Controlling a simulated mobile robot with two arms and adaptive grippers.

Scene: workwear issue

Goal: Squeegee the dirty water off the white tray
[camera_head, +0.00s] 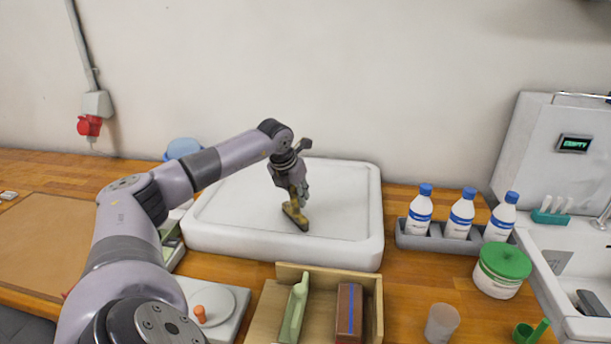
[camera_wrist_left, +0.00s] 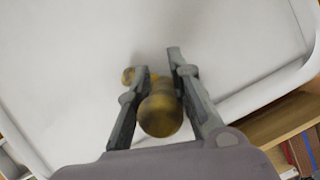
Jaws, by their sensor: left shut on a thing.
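The white tray (camera_head: 345,190) lies on the wooden bench, with a raised rounded rim. My left gripper (camera_head: 293,192) is over the middle of the tray, pointing down. The tray floor (camera_wrist_left: 75,65) looks white there, and I make out no clear dirty water. My right gripper is not in view.
A wooden box (camera_head: 263,315) with a green tool (camera_head: 294,308) and a brown block (camera_head: 348,312) stands in front of the tray. Blue-capped bottles (camera_head: 459,215) in a grey rack and a green-lidded tub (camera_head: 502,270) are at right.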

